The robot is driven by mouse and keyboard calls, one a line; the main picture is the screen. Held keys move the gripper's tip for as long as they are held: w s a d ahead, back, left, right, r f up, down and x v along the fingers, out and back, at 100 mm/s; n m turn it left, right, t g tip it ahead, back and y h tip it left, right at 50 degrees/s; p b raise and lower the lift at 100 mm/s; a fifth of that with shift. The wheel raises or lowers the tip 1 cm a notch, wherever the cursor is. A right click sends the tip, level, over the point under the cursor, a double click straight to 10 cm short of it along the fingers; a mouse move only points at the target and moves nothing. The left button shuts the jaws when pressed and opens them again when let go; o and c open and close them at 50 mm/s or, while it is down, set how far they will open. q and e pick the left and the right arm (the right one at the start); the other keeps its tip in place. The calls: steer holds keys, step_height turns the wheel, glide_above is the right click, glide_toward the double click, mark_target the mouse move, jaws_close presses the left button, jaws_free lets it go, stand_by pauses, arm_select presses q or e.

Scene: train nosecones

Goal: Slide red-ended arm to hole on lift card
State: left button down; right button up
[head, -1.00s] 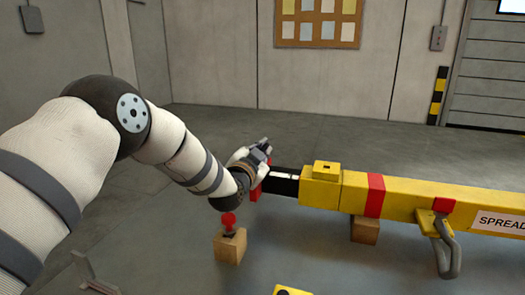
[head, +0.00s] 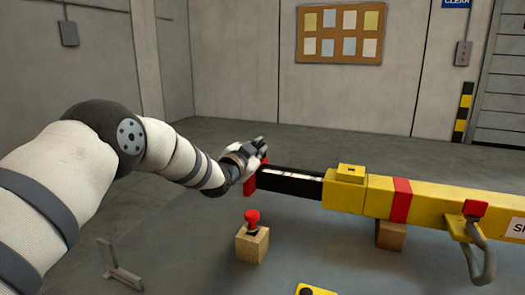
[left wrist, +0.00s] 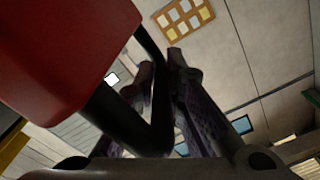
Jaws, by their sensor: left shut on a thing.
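The black sliding arm (head: 290,181) sticks out of the left end of the yellow spreader beam (head: 450,204), with a pale marked strip on its top. Its red end (head: 250,182) is partly behind my left gripper (head: 259,150). In the left wrist view the red end (left wrist: 65,50) fills the upper left, with a black bar running past the fingers (left wrist: 168,75). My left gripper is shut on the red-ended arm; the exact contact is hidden. The hole is not clear, and I cannot tell which thing is the lift card. My right gripper is out of view.
A red knob (head: 252,218) stands on a wooden block (head: 252,243) below the red end. A wooden block (head: 389,235) is under the beam, and a grey hook (head: 481,250) hangs from it. A grey bracket (head: 118,265) is at lower left. The floor behind is clear.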

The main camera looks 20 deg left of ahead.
arm_select(q)
steer(key=c, duration=1.7)
jaws_free()
steer(key=shift+r, duration=0.1)
steer(key=shift+o, duration=0.2)
steer(key=shift+d+r, duration=0.1)
steer(key=shift+s, duration=0.25)
steer(key=s, duration=1.1)
steer(key=shift+s+a, duration=0.25)
